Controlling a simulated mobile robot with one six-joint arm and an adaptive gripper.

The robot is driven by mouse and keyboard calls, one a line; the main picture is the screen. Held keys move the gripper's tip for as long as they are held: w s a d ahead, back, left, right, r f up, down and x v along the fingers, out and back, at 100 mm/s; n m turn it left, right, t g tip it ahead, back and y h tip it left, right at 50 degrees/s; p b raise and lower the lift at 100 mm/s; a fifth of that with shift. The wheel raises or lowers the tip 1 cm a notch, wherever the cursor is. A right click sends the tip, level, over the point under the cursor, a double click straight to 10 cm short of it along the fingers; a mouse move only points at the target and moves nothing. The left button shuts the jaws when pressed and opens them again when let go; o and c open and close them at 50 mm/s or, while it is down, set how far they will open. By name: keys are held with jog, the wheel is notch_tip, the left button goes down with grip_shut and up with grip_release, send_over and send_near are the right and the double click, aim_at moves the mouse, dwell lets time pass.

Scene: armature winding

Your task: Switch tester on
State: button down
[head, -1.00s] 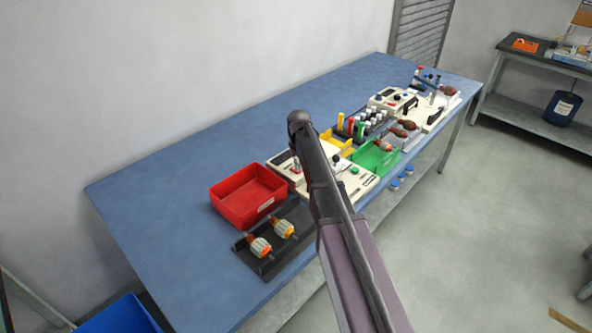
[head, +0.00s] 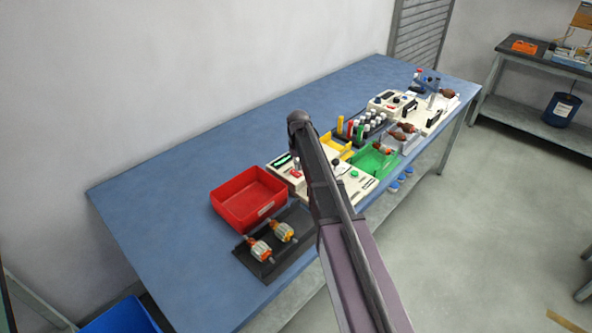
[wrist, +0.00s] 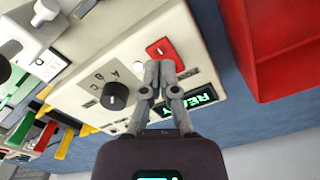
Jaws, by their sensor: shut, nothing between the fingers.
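The tester is a cream box (head: 276,169) on the blue bench, just right of the red bin. In the wrist view its cream panel (wrist: 135,62) carries a black dial (wrist: 115,96) marked with letters and a red switch (wrist: 165,50). Its small display (wrist: 200,98) is lit green and appears to read READY. My gripper (wrist: 160,68) is shut and empty, its fingertips right at the near edge of the red switch. I cannot tell whether they touch it.
A red bin (head: 240,192) stands left of the tester, with a black tray (head: 283,262) holding two armatures in front. Yellow and green bins (head: 385,172), a rack of spools and other equipment crowd the right. The bench's left side (head: 150,195) is clear.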

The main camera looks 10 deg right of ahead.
aim_at(298, 175)
jog(key=shift+r+p, duration=2.25)
jog(key=shift+r, duration=0.25)
jog(key=shift+s, duration=0.15)
jog(key=s+m, duration=0.1)
jog(key=s, duration=2.8)
jog(key=shift+d, duration=0.1)
